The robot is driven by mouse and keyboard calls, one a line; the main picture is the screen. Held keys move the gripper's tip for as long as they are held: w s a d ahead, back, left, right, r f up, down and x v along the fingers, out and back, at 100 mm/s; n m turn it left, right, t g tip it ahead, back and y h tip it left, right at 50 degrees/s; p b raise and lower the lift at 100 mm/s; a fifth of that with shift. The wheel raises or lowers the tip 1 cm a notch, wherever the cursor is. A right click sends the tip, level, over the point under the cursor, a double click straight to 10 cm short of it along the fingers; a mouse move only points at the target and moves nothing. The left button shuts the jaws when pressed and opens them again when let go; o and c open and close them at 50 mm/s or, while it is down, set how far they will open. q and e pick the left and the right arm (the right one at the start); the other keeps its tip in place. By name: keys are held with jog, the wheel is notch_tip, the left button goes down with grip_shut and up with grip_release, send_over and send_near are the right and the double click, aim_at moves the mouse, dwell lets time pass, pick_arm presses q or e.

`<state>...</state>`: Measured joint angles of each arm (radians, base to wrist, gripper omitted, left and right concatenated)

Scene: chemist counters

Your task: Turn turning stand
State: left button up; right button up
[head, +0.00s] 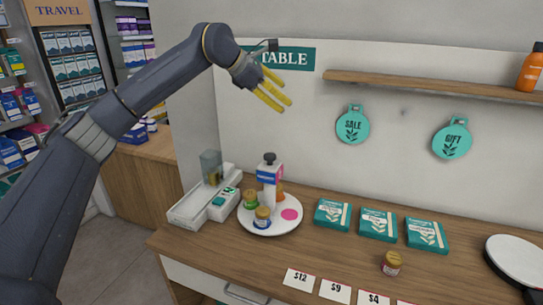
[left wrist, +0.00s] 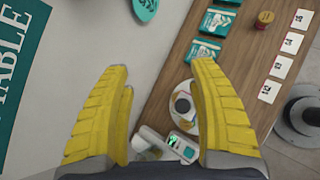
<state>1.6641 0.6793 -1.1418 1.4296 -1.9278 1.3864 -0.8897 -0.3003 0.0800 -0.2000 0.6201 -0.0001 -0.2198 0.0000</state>
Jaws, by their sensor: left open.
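The turning stand (head: 268,226) is a round white plate on the wooden counter. In the left wrist view the stand (left wrist: 173,104) shows between my fingers, farther off and partly hidden by the right-hand finger. My left gripper (head: 272,92) has yellow fingers and is raised high in front of the wall, above the stand and not touching it. It is open and empty; its spread fingers also show in the left wrist view (left wrist: 160,95). My right gripper is not in view.
A white device (head: 187,212) stands just left of the stand. Several teal boxes (head: 378,224) and a small jar (head: 391,263) lie to its right. Price cards (head: 299,279) line the front edge. A wooden shelf (head: 430,85) and hanging tags (head: 352,125) are on the wall.

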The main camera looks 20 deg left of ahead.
pick_arm(q)
jog(key=a+n+g+y, duration=0.1)
jog(key=a+n+y, duration=0.15)
jog(key=a, duration=0.25)
jog(key=n+g+y, duration=0.2)
jog(key=g, duration=0.1)
send_near(270, 155)
jog(key=shift+h, duration=0.35)
jog(key=x, duration=1)
jog(key=shift+a+f, duration=0.1)
jog(key=shift+a, duration=0.2)
jog(key=shift+c, duration=0.4)
grip_shut()
